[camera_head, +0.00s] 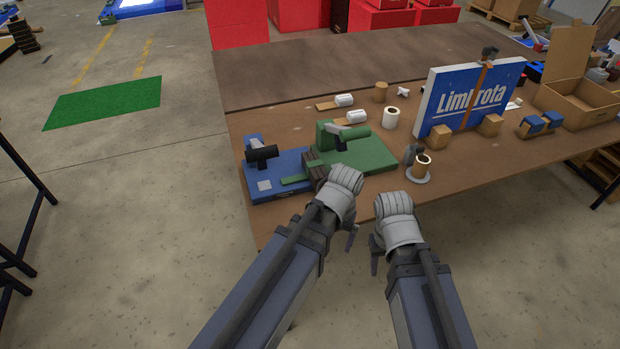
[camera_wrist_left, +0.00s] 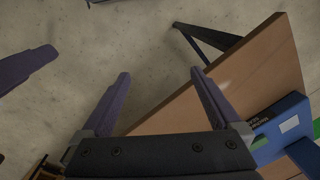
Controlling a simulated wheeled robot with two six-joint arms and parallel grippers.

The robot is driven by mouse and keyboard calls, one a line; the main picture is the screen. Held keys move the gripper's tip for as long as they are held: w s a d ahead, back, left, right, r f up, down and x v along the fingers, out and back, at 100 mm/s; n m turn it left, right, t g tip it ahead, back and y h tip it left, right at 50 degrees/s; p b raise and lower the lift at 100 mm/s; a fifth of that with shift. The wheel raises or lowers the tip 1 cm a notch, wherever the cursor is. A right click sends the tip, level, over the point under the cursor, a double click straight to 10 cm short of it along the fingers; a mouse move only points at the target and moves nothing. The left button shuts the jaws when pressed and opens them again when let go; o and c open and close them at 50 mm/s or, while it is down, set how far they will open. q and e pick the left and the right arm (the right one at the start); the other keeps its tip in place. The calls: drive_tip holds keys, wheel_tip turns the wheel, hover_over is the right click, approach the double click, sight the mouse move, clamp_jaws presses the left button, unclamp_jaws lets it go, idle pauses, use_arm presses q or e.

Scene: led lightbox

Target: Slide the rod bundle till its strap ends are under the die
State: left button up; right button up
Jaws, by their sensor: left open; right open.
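A dark brown rod bundle (camera_head: 314,172) lies on the table, across the seam between a blue base and a green base. A flat green strap (camera_head: 295,180) reaches left from it over the blue base (camera_head: 285,192). A black head (camera_head: 262,155), perhaps the die, stands on the blue base, behind and left of the strap. My left gripper (camera_head: 351,238) is off the table's front edge, right of the bundle; it is open and empty in the wrist view (camera_wrist_left: 164,80). My right gripper (camera_head: 374,256) hangs open just right of it. The bundle's right side is partly hidden by my left wrist.
A green press (camera_head: 370,153) with a cylinder stands behind the bundle. A spool on a grey stand (camera_head: 420,170) is to the right. A Limbrota sign (camera_head: 470,95), small blocks and an open carton (camera_head: 575,100) fill the table's right side.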

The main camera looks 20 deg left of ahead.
use_arm(q)
drive_tip(key=s+f, duration=0.1)
drive_tip(key=s+d+m+b, duration=0.1)
drive_tip(key=s+f+m+b, duration=0.1)
drive_tip(key=shift+d+f, duration=0.3)
drive_tip(key=shift+s, duration=0.1)
drive_tip(key=shift+s+d+m, duration=0.3)
drive_tip(key=shift+s+m, duration=0.3)
drive_tip(key=shift+c, duration=0.4)
